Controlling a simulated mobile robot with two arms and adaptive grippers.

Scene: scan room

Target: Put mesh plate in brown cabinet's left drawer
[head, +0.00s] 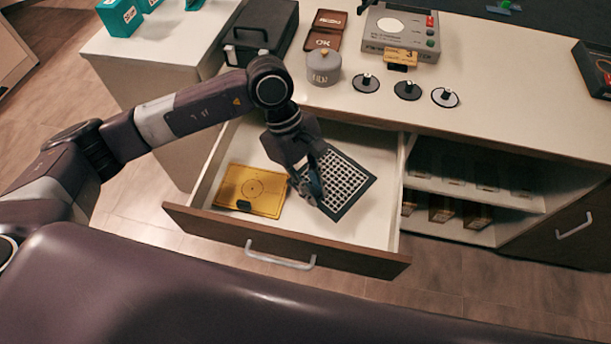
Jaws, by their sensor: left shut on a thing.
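The mesh plate (348,179), a dark square frame with a pale grid, is in the open left drawer (378,234) of the brown cabinet (478,132). My left gripper (312,196) reaches down into the drawer and is shut on the plate's left edge. The gripper covers part of that edge. I cannot tell whether the plate rests fully on the drawer floor. My right gripper is not in view.
A yellow plate (252,191) lies in the drawer's left part. Open shelves (470,190) are to the drawer's right. On the countertop stand a black case (262,35), a grey weight (323,67), several dark discs (407,90) and a grey device (402,30).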

